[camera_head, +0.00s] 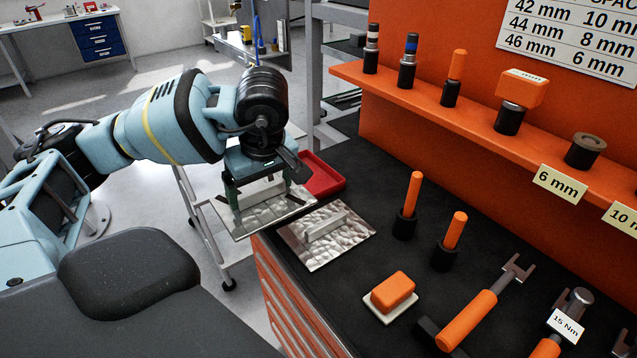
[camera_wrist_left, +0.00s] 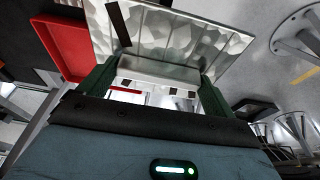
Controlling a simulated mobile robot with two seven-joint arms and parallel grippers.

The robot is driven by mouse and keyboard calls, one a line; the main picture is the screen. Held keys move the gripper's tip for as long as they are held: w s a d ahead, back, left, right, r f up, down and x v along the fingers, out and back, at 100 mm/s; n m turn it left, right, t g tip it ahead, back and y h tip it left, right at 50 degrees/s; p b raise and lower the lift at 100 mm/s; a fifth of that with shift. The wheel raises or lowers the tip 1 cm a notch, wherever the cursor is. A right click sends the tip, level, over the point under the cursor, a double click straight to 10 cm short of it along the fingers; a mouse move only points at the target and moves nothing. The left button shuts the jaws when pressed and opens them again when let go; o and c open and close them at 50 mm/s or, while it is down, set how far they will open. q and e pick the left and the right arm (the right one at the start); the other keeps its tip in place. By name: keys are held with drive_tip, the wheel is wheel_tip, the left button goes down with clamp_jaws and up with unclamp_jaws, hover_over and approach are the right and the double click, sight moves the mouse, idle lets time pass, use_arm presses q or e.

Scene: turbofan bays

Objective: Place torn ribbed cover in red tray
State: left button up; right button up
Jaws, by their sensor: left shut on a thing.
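My left gripper (camera_head: 262,191) is shut on a silvery, dimpled metal cover (camera_head: 262,217) by its raised rib. Dark slit-like marks, which look like tears, show on the held cover (camera_wrist_left: 190,38) in the left wrist view. The cover hangs beside the bench's left edge, over the floor. The red tray (camera_head: 328,182) is on the far left corner of the bench, just right of the gripper and partly hidden by it. In the left wrist view the tray (camera_wrist_left: 68,52) is left of the cover. My right gripper is not in view.
A second dimpled cover (camera_head: 345,248) with a raised rib lies on the black bench top near the tray. Orange-handled tools (camera_head: 410,195), an orange block (camera_head: 393,290) and an orange shelf (camera_head: 430,95) are to the right.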

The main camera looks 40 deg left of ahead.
use_arm(q)
drive_tip(key=shift+d+r, duration=0.1)
drive_tip(key=shift+d, duration=0.05)
drive_tip(key=shift+w, duration=0.1)
drive_tip(key=shift+w+a+f+p, duration=0.1)
drive_tip(key=shift+w+a+f, duration=0.75)
drive_tip(key=shift+w+a, duration=1.05)
drive_tip(key=shift+w+a+f+p, duration=0.15)
drive_tip(key=shift+w+a+f, duration=0.65)
drive_tip(key=shift+w+a, duration=1.1)
drive_tip(key=shift+w+a+f+p, duration=0.1)
drive_tip(key=shift+w+a+f, duration=1)
drive_tip(key=shift+w, duration=1.3)
drive_tip(key=shift+a+r, duration=0.2)
drive_tip(key=shift+f, duration=0.35)
drive_tip(key=shift+f, duration=0.25)
